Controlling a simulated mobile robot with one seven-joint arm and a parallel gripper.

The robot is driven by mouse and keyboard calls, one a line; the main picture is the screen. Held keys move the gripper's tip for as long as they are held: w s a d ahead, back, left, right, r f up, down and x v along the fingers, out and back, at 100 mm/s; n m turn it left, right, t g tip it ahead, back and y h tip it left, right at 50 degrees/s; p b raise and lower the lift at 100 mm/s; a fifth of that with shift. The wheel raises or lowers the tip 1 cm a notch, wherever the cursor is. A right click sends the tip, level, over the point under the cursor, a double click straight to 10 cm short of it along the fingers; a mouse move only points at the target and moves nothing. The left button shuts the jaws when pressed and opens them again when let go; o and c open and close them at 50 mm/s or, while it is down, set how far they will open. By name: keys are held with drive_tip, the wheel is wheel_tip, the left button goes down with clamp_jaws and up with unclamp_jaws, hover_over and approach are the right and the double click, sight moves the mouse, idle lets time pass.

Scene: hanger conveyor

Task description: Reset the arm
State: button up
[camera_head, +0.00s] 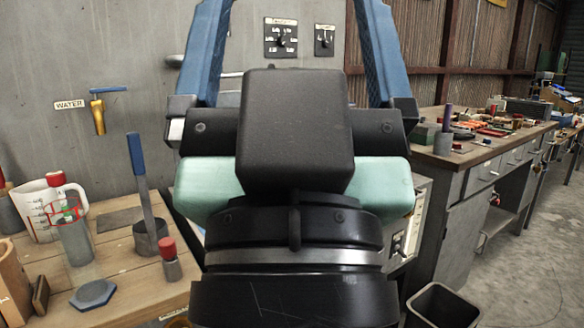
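My gripper (290,25) is seen from behind in the middle of the head view, pointing up and away from me. Its two blue fingers rise on the left and right of the black body and stand wide apart. Only wall and switch panels show between the parts in view. The very tips are cut off by the top edge. My black wrist with a silver band fills the lower middle. A pale green block shows on both sides behind the black body; I cannot tell what it belongs to.
A wooden bench (130,285) at left holds a measuring jug (38,205), clear cylinder (75,240), blue-handled tool (140,170) and red-capped bottle (170,265). A yellow water tap (98,115) is on the wall. A cluttered workbench (470,150) and black bin (440,305) are at right.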

wheel_tip(320, 180, up, 27)
drive_tip(key=p, duration=2.5)
drive_tip(key=shift+f, duration=0.2)
drive_tip(key=shift+a, duration=0.1)
